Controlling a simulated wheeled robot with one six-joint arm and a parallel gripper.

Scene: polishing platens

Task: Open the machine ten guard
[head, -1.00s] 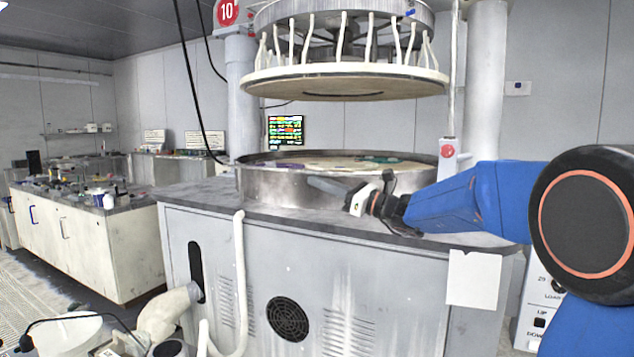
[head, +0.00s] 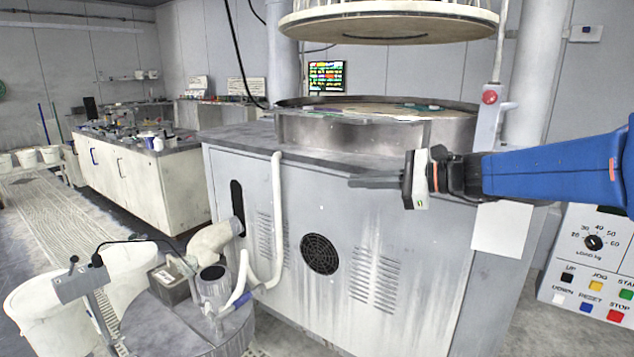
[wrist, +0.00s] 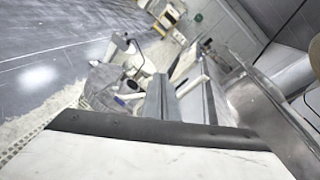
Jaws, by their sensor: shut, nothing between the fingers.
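The polishing machine is a grey cabinet (head: 300,200) with a round metal-walled basin (head: 450,130) on its worktop. The basin's front wall, with a paler top edge and a vertical seam, may be the guard; I cannot tell if it is open or shut. My gripper (head: 352,183) is shut and empty. Its fingers point left, in front of the cabinet's upper face and below the basin wall, apart from it in the picture. In the wrist view, the grey fingers (wrist: 158,98) lie together, with a curved metal wall (wrist: 265,105) to their right. No handle is clearly visible.
A pale ring plate (head: 390,22) hangs above the basin. A post with a red button (head: 490,97) stands right of it. A control panel (head: 595,265) is at lower right. A drum with pipework (head: 190,320) and white buckets (head: 45,305) fill the lower left.

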